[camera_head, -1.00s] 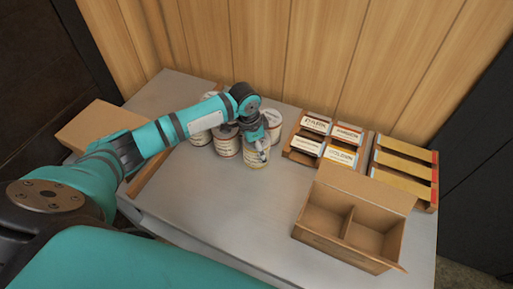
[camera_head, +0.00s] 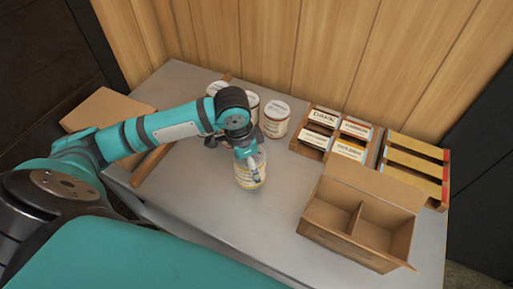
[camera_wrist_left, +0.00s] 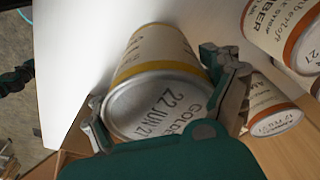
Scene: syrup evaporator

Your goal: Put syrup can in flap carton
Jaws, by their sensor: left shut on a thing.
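My left gripper (camera_head: 247,153) is shut on a syrup can (camera_head: 250,174) with a cream label and a yellow band, near the middle of the table. In the left wrist view its fingers (camera_wrist_left: 160,100) clasp both sides of the can, whose lid (camera_wrist_left: 158,106) reads "22 JUN 21" and "GOLDE", with the rest covered. I cannot tell how far the can is above the table. The flap carton (camera_head: 330,236) stands open to the right, its back flap raised. A divider splits it into two compartments, and both look empty.
Several other cans, one of them a white-lidded can (camera_head: 277,118), stand behind the held can. A wooden card rack (camera_head: 307,150) and a rack with yellow strips (camera_head: 414,165) stand behind the carton. A cardboard piece (camera_head: 106,110) lies at left. The table (camera_head: 215,215) is clear in front.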

